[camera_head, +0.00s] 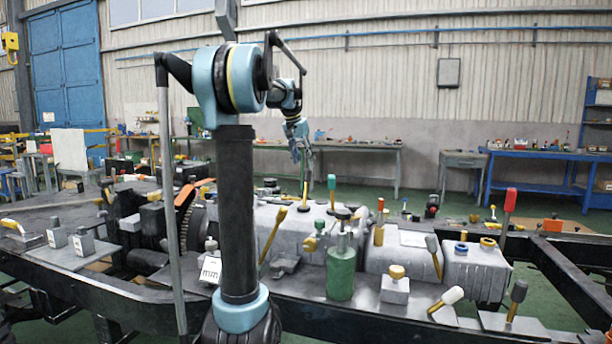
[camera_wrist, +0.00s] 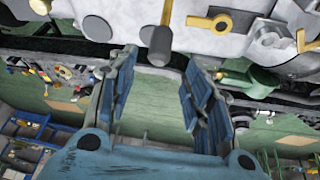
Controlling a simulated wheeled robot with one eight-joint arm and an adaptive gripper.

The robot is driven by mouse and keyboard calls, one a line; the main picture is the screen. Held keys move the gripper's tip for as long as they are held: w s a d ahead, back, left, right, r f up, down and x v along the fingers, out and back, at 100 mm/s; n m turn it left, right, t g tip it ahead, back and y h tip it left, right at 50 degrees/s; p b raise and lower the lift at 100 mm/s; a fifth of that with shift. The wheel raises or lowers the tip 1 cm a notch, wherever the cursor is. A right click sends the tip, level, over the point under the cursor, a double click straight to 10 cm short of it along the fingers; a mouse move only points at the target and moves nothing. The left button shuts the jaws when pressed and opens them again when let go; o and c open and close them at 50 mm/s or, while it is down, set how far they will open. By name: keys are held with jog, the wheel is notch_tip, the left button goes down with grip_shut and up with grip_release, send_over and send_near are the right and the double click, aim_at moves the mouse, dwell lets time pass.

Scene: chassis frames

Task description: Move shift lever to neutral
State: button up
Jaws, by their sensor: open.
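My gripper (camera_head: 301,150) hangs above the grey machine housings in the head view. In the wrist view my gripper (camera_wrist: 160,58) is open, with its blue-padded fingers apart and nothing held. A lever with a grey knob (camera_wrist: 160,46) and yellow shaft shows between and beyond the fingertips, with no clear contact. In the head view several levers stand on the housings: a green-knobbed lever (camera_head: 332,188), a yellow-knobbed lever (camera_head: 272,236), and a red-knobbed lever (camera_head: 509,204). I cannot tell which is the shift lever; no label shows.
A green cylinder (camera_head: 341,273) stands in front of the housings. Black chassis rails (camera_head: 565,268) surround the machinery. A blue workbench (camera_head: 535,158) and a grey table (camera_head: 462,160) stand against the back wall. Open air surrounds my gripper above the housings.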

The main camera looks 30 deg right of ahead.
aim_at(307, 172)
jog(key=x, duration=0.7)
jog(key=shift+d+f, duration=0.15)
jog(key=shift+f, duration=0.1)
grip_shut()
